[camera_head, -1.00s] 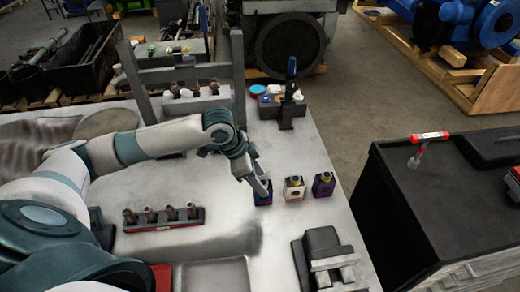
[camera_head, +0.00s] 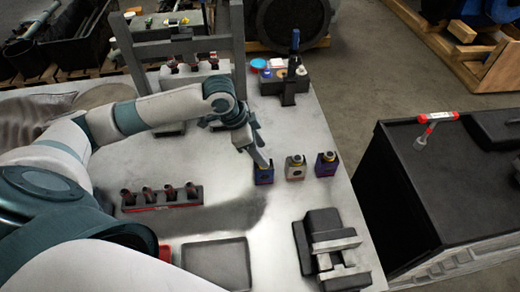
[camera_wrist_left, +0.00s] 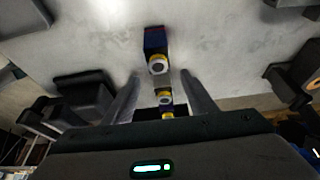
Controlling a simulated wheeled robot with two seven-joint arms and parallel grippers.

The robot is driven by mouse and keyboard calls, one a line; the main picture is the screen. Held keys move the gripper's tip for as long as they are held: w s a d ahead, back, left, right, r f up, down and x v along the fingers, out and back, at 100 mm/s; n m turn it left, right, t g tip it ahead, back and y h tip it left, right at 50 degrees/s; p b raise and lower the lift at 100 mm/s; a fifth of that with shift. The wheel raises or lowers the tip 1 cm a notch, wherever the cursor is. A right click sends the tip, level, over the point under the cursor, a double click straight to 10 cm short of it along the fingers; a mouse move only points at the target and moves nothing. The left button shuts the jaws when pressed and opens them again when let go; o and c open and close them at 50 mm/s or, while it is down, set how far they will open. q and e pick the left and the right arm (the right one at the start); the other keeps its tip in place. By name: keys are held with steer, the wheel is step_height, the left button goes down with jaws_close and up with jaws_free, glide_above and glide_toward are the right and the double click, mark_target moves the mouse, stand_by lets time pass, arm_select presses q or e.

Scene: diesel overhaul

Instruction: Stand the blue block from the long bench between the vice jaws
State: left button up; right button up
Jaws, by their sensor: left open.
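A dark blue block (camera_head: 264,176) with a yellow and silver round top stands on the long pale bench (camera_head: 225,222), nearest my left gripper. My left gripper (camera_head: 262,160) is low at the leftmost block. Contact cannot be told. The grey vice (camera_head: 328,245) stands at the front right of the bench. My right gripper is not seen.
A rack with several dark pegs (camera_head: 162,198) and an empty grey tray (camera_head: 217,262) are on the bench. A dark stand with a bottle-like upright (camera_head: 290,85) is behind the blocks. A black cabinet (camera_head: 440,190) stands right, across a floor gap.

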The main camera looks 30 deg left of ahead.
mark_target(258, 165)
arm_select(q)
steer(key=shift+s+f+b, duration=0.1)
steer(key=shift+f+b, duration=0.6)
steer(key=shift+f, duration=0.05)
step_height(258, 165, down, 4)
steer(key=b, duration=0.5)
steer(key=shift+f+b, duration=0.3)
steer(key=shift+f, duration=1.05)
steer(key=shift+c, duration=0.7)
steer(key=c, duration=0.9)
steer(key=shift+r, duration=0.1)
steer(key=shift+r, duration=0.1)
steer(key=shift+r+p, duration=2.35)
steer(key=shift+p, duration=0.5)
